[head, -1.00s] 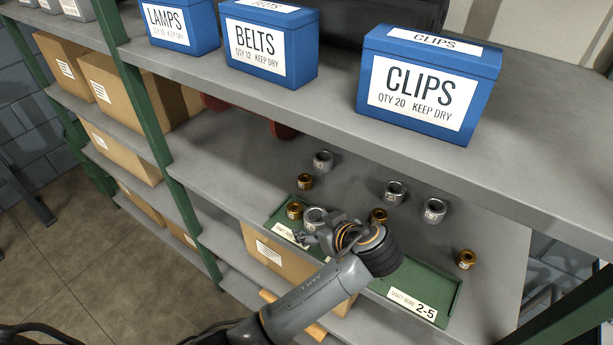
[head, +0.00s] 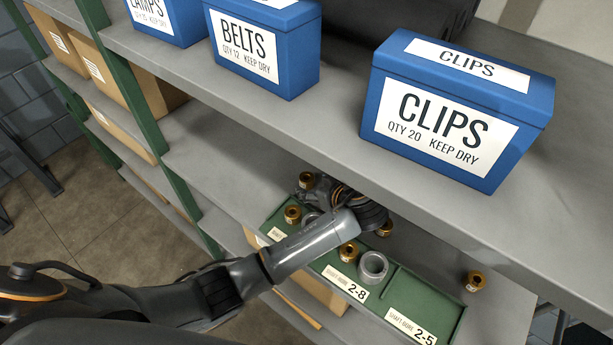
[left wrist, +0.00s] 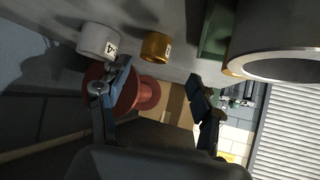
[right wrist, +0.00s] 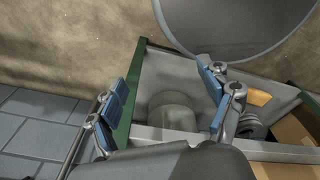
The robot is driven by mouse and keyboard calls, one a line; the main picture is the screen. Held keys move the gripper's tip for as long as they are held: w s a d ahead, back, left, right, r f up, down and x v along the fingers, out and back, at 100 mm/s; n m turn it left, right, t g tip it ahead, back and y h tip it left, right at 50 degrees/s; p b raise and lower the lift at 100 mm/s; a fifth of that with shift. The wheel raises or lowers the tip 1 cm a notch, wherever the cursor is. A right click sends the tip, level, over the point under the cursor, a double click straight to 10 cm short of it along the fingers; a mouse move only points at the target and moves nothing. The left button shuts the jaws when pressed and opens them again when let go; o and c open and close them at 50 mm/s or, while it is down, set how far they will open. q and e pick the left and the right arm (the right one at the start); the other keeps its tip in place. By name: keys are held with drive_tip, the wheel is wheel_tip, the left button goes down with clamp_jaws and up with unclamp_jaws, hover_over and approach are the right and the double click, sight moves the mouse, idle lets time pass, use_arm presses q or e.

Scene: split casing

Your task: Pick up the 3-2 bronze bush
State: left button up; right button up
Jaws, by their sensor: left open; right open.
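Several bronze bushes lie on the lower shelf and in the green tray; I cannot read 3-2 on any of them. In the head view one bronze bush (head: 307,180) stands behind the tray, close to my left gripper (head: 304,194). Others are a bush in the tray's left end (head: 292,214), one mid-tray (head: 348,252) and one at the right (head: 475,281). In the left wrist view a bronze bush (left wrist: 155,46) with an unclear label lies beyond my open, empty fingers (left wrist: 160,86). My right gripper (right wrist: 163,97) is open and empty, away from the bushes.
A silver bush (left wrist: 98,42) ending in "-4" and a red spool-like part (left wrist: 140,93) are near the left fingers. The green tray (head: 425,300) holds another silver bush (head: 373,267). The upper shelf with the CLIPS box (head: 450,115) overhangs the space.

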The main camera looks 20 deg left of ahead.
sight(305, 177)
use_arm(q)
drive_tip(key=shift+w+a+f, duration=0.35)
drive_tip(key=shift+w, duration=0.05)
drive_tip(key=shift+w+a+f, duration=0.15)
drive_tip(key=shift+w+f, duration=0.05)
drive_tip(key=shift+w, duration=0.05)
drive_tip(key=shift+w+a+f+p, duration=0.3)
drive_tip(key=shift+w+a+p, duration=0.2)
drive_tip(key=shift+w+p, duration=0.35)
drive_tip(key=shift+p+x, duration=0.5)
drive_tip(key=shift+x, duration=0.55)
drive_tip(key=shift+w+a+f, duration=0.15)
drive_tip(key=shift+a+f, duration=0.1)
drive_tip(key=shift+f, duration=0.05)
drive_tip(key=shift+w+a+f, duration=0.1)
drive_tip(key=shift+w+f, duration=0.05)
drive_tip(key=shift+f, duration=0.1)
use_arm(e)
drive_tip(key=r, duration=0.1)
drive_tip(key=w+r, duration=0.1)
drive_tip(key=r, duration=0.1)
drive_tip(key=shift+w+a+r, duration=0.1)
drive_tip(key=shift+w+a, duration=0.1)
drive_tip(key=shift+w, duration=0.05)
use_arm(q)
drive_tip(key=shift+c, duration=0.4)
clamp_jaws()
